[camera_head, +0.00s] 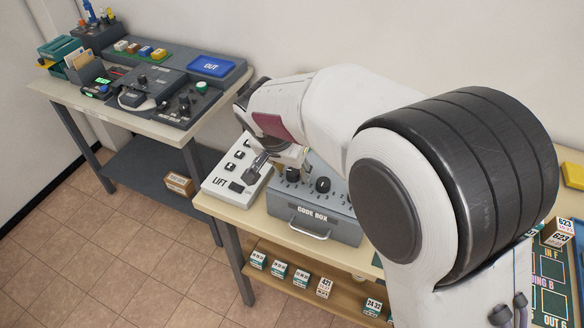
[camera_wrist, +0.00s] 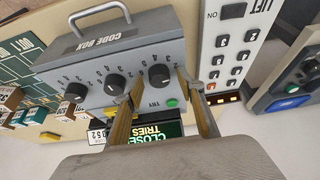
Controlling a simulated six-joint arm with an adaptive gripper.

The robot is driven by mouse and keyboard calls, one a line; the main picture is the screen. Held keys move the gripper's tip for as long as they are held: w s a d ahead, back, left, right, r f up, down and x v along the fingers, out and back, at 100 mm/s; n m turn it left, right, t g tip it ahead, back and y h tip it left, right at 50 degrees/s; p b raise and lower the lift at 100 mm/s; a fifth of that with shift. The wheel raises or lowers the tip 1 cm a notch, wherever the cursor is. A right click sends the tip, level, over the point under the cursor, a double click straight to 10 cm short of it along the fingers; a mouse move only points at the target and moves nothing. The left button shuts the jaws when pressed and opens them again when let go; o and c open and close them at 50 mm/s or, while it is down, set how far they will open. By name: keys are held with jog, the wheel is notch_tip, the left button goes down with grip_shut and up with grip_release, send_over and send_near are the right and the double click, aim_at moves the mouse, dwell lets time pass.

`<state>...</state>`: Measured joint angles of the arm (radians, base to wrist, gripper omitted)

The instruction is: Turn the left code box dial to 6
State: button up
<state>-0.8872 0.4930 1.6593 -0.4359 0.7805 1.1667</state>
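The grey code box (camera_head: 326,222) stands on the front table, and it fills the upper left of the wrist view (camera_wrist: 60,62) with its handle at the top. Its dark dials sit in a row. The left dial (camera_wrist: 160,76) is the one nearest the lift panel, on the right in the wrist view; its exact setting is too small to read. My gripper (camera_wrist: 157,84) is open, with one finger on each side of this dial. I cannot tell whether the fingers touch it. The middle dial (camera_wrist: 115,83) and right dial (camera_wrist: 76,92) are beside it.
The white lift panel (camera_head: 236,168) with black buttons stands close beside the code box. A green button (camera_wrist: 172,102) and a lit display (camera_wrist: 155,132) are near my fingers. Small labelled boxes (camera_head: 279,269) line the lower shelf. Another table (camera_head: 150,125) with controls stands at left.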

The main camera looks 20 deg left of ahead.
jog(key=c, duration=1.1)
jog(key=shift+n, duration=0.6)
jog(key=shift+d+n+y, duration=0.15)
jog(key=shift+n+y, duration=0.55)
jog(key=shift+n, duration=0.5)
jog(key=shift+d+n+g+y, duration=0.1)
jog(key=shift+n+g+y, duration=0.25)
jog(key=shift+n, duration=0.7)
jog(key=shift+n+g+y, duration=0.25)
jog(key=shift+n+y, duration=0.1)
jog(key=shift+n, duration=0.7)
jog(key=shift+w+n+g+y, duration=0.1)
jog(key=shift+n+g+y, duration=0.35)
jog(key=shift+n, duration=1.15)
jog(key=shift+w+n+g+y, duration=0.1)
jog(key=shift+n+g+y, duration=0.3)
jog(key=shift+n, duration=1.2)
jog(key=shift+w+d+f+n+g, duration=0.1)
jog(key=shift+n+g, duration=0.6)
jog(key=shift+n, duration=0.8)
jog(key=shift+n+g, duration=0.65)
jog(key=shift+n, duration=0.85)
